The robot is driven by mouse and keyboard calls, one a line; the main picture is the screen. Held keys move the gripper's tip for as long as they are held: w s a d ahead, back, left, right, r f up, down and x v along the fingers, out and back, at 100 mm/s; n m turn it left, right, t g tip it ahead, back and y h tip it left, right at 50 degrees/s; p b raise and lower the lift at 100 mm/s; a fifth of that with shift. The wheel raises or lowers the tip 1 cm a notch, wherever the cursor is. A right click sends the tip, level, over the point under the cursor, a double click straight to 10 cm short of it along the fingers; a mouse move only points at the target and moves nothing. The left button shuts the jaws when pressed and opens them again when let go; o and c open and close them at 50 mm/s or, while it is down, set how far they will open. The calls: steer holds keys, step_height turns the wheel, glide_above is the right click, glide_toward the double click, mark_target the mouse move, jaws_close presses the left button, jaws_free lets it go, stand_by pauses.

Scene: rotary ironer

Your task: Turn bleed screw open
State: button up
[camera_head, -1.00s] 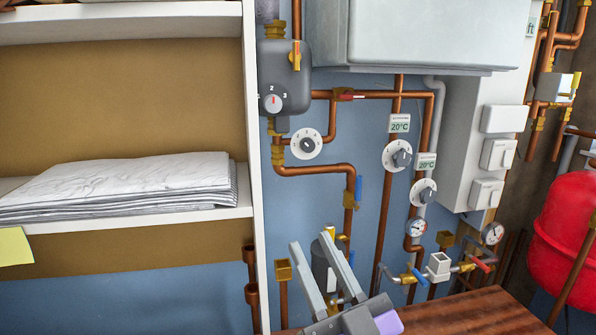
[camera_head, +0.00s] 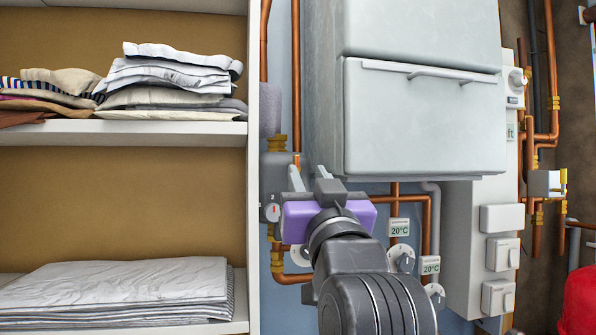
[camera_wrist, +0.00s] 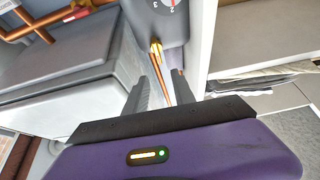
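A small brass fitting (camera_wrist: 157,50), which may be the bleed screw, sits on a dark grey pump-like unit (camera_wrist: 160,22) with a numbered dial. In the wrist view it lies just beyond my fingertips, with a copper rod or pipe running from it between them. My gripper (camera_wrist: 163,78) is open, its two fingers apart and nothing held. In the head view my purple gripper (camera_head: 308,177) is raised before the grey unit (camera_head: 272,180), left of the boiler, and hides much of it. A bit of brass (camera_head: 297,160) shows just above the fingers.
A large grey boiler cabinet (camera_head: 425,115) stands close right of my gripper. A white shelf unit (camera_head: 254,230) with folded linen (camera_head: 130,280) is close on the left. Copper pipes, dials and 20°C tags (camera_head: 400,227) are below. The gap between shelf and boiler is narrow.

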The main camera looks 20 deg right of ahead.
steer(key=w+d+r+p, duration=0.1)
steer(key=w, duration=0.6)
steer(key=shift+w+d+r+g+p, duration=0.2)
steer(key=shift+w+d+g+p, duration=0.1)
steer(key=shift+w+g, duration=0.1)
jaws_close()
